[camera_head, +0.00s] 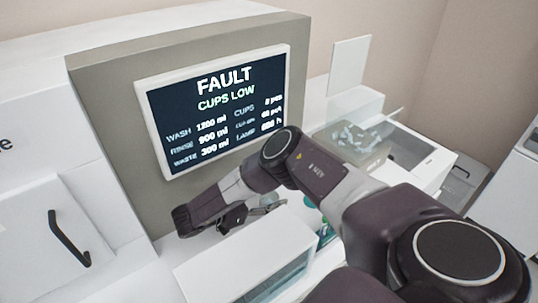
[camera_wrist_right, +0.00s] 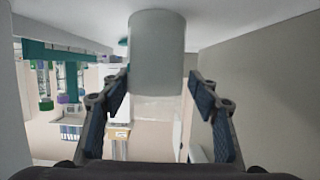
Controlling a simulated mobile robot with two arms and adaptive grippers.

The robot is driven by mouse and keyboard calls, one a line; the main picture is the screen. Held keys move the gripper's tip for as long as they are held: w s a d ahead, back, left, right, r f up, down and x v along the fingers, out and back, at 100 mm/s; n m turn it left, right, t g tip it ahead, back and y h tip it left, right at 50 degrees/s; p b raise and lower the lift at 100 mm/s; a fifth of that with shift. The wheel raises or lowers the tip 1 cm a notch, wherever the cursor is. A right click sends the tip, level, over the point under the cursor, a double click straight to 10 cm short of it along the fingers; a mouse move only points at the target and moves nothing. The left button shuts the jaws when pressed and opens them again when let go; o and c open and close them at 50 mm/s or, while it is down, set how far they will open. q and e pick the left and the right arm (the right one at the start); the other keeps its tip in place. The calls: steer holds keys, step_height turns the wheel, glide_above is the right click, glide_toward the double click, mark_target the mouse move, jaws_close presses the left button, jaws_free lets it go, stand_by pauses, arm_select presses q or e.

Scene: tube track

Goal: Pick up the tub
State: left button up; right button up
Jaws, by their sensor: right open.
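A plain pale grey cylinder, which looks like the tub (camera_wrist_right: 156,55), is in the right wrist view at top centre, against a white surface. My right gripper (camera_wrist_right: 158,92) is open, with one finger on each side of the cylinder. Gaps show between the fingers and its sides. In the head view my right gripper (camera_head: 232,216) is low in front of the grey machine, partly hidden by my arm. The tub cannot be made out clearly there. My left gripper is in neither view.
A screen (camera_head: 222,108) on the machine reads FAULT, CUPS LOW. A white box (camera_head: 245,250) stands close in front of my right gripper. A clear container (camera_head: 352,143) with pale items is at the right. A green rack (camera_wrist_right: 60,52) shows left in the wrist view.

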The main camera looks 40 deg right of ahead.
mark_target(277, 196)
steer(key=x, duration=0.3)
steer(key=shift+s+d+f, duration=0.2)
steer(key=shift+s+f, duration=0.05)
steer(key=shift+s, duration=0.2)
steer(key=shift+d+f, duration=0.1)
steer(key=shift+d, duration=0.45)
steer(key=shift+c, duration=0.3)
steer(key=c, duration=1.3)
